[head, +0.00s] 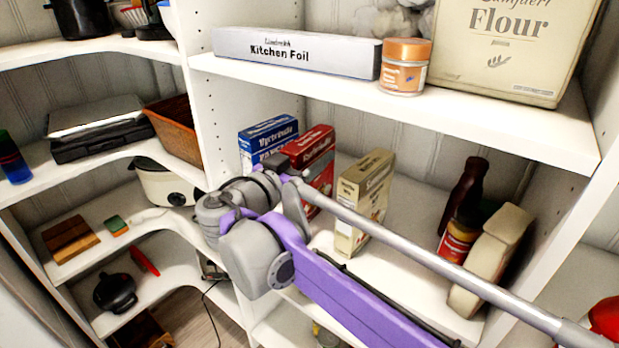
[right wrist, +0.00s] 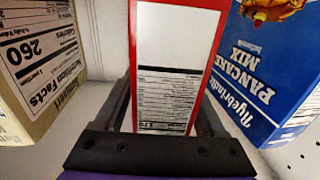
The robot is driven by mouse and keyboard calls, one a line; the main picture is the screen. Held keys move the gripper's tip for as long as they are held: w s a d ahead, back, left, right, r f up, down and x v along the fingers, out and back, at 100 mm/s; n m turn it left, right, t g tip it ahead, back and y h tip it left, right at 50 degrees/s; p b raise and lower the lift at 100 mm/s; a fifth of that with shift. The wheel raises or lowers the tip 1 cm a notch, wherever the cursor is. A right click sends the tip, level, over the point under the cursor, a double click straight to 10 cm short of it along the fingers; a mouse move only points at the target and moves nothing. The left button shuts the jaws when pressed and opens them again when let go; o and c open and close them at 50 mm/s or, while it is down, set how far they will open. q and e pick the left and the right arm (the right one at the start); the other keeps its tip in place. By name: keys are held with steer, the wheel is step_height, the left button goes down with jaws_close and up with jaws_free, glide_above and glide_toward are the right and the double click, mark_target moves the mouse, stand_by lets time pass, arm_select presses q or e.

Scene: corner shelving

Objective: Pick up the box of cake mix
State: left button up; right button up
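A red box (head: 314,158) stands on the middle shelf between a blue box and a cream box; its name is not readable, and it may be the cake mix. In the right wrist view the red box (right wrist: 176,60) shows its white nutrition panel and stands between the two dark fingers of my right gripper (right wrist: 166,108). The fingers are spread, one on each side of the box, and I see no clear squeeze on it. In the head view my right gripper (head: 276,163) is at the front of the red box, partly hidden by its wrist. My left gripper is not in view.
The blue pancake mix box (head: 268,136) and the cream box (head: 362,200) stand close on either side. Bottles (head: 463,215) stand farther right. The shelf above holds kitchen foil (head: 296,52), a jar (head: 404,66) and flour (head: 505,45), limiting room overhead.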

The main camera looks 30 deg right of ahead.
jaws_close()
stand_by(1.2)
